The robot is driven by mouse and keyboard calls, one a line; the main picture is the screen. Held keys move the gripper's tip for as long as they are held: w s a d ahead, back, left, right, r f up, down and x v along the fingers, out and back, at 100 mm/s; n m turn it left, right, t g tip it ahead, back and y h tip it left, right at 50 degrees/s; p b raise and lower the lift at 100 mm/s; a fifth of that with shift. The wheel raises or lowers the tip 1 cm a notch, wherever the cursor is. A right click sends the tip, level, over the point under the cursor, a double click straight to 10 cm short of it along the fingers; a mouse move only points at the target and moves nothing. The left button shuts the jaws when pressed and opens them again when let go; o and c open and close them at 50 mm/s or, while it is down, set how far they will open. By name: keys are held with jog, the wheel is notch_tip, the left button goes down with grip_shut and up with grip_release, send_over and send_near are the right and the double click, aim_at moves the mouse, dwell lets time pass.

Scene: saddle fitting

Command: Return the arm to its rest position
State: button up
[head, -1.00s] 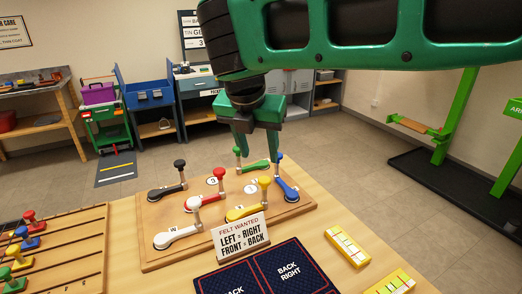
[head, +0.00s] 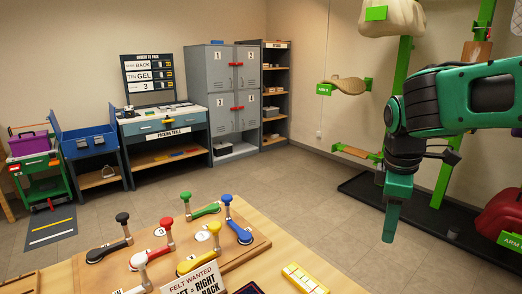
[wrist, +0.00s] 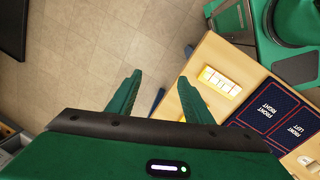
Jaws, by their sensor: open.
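My gripper (head: 391,222) hangs on the right side of the head view, pointing down, past the right edge of the wooden table (head: 262,222). In the wrist view my gripper (wrist: 157,92) has its two green fingers spread apart with nothing between them. Floor and the table's edge show beyond the fingers. My arm reaches in from the right at about shoulder height.
A board (head: 222,253) with several coloured-knob levers lies on the table. A yellow-and-white block (head: 305,279) is near the table edge. A green stand (head: 398,85) rises from a black mat (head: 370,192) behind my gripper. Grey lockers (head: 222,95) stand at the back.

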jog(key=s+d+f+m, duration=0.2)
jog(key=s+d+m, duration=0.1)
jog(key=s+m, duration=0.3)
jog(key=s+d+f+m+g+y, duration=0.1)
jog(key=s+d+f+m, duration=0.2)
jog(key=s+m, duration=0.3)
jog(key=s+d+f+m, duration=0.2)
jog(key=s+d+m, duration=0.3)
jog(key=s, duration=0.4)
jog(key=shift+d+f+m+y, duration=0.25)
jog(key=shift+f+m+y, duration=0.15)
jog(key=shift+m, duration=0.3)
jog(key=shift+w+f+g, duration=0.25)
jog(key=shift+w+g, duration=0.05)
jog(key=shift+w, duration=0.25)
